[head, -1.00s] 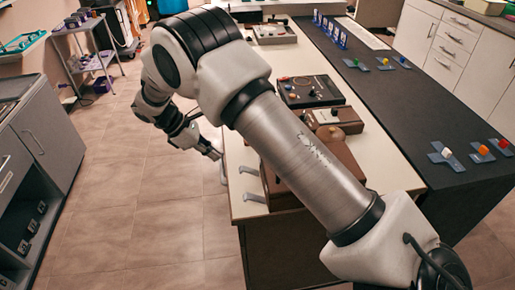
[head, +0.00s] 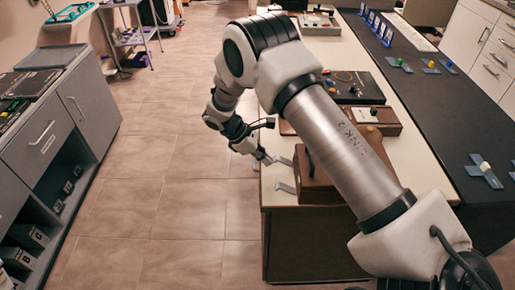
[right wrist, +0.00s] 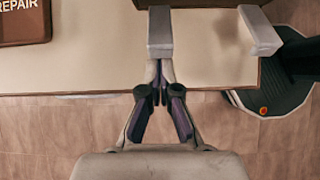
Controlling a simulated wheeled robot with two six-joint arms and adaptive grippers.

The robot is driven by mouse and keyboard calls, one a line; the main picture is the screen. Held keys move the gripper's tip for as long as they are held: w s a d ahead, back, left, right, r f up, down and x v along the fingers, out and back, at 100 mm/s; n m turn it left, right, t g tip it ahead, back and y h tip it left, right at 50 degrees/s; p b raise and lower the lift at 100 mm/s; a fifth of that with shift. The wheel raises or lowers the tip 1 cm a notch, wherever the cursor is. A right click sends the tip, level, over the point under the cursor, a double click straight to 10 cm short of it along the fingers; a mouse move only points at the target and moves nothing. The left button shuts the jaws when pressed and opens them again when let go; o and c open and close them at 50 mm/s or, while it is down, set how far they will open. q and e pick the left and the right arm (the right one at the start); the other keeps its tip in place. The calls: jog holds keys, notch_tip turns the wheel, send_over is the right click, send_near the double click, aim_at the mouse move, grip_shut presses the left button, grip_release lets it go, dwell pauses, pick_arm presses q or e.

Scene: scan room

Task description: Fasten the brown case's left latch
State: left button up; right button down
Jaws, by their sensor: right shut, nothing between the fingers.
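The brown case (head: 318,180) stands at the near end of the white table, partly hidden behind my right arm; its edge shows at the top of the right wrist view (right wrist: 200,3). Two grey latches stick out from its side over the table. My right gripper (head: 267,160) is shut and empty, beside the farther latch (head: 284,161). In the right wrist view its closed fingertips (right wrist: 158,72) point at the left-hand latch (right wrist: 160,32), at or just short of its end; contact is unclear. The other latch (right wrist: 260,30) is to the right. My left gripper is out of view.
A brown box marked REPAIR (right wrist: 25,22) lies to the left in the right wrist view. Farther along the table (head: 285,240) are another brown box (head: 378,117) and a dark case (head: 358,88). The floor left of the table is open.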

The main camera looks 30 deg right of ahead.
jog(key=shift+d+f, duration=0.1)
jog(key=shift+f, duration=0.05)
dwell(0.3)
jog(key=shift+r+y+p, duration=0.3)
jog(key=shift+p, duration=0.1)
